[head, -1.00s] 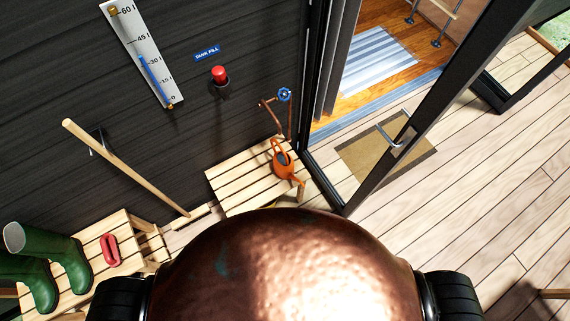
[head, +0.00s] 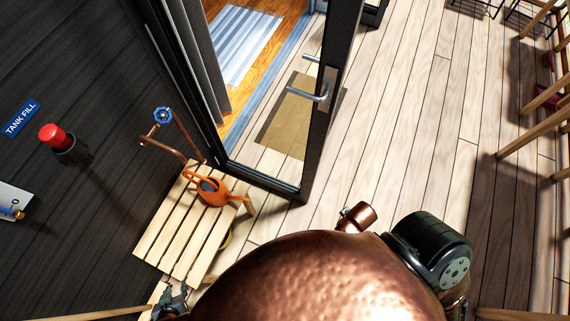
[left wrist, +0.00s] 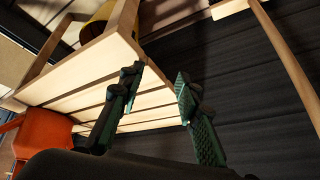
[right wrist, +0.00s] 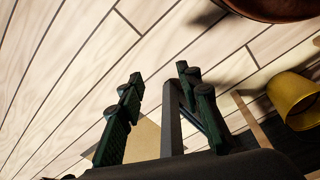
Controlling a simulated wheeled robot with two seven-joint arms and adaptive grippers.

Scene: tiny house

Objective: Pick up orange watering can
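The orange watering can (head: 213,190) stands on the far end of a slatted wooden bench (head: 176,232) in the head view, its spout pointing right. An orange shape that appears to be the can (left wrist: 40,142) is cut off at the lower left of the left wrist view. My left gripper (head: 174,300) is at the near end of the bench, apart from the can. In the left wrist view its fingers (left wrist: 158,76) are open and empty, with the bench behind them. My right gripper (right wrist: 160,78) is open and empty over the deck; it is not visible in the head view.
A blue valve wheel (head: 162,115) on copper pipe rises behind the can. An open glass door (head: 325,95) stands to its right, with a doormat (head: 285,125) beyond. A yellow bucket (right wrist: 296,100) stands near the bench.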

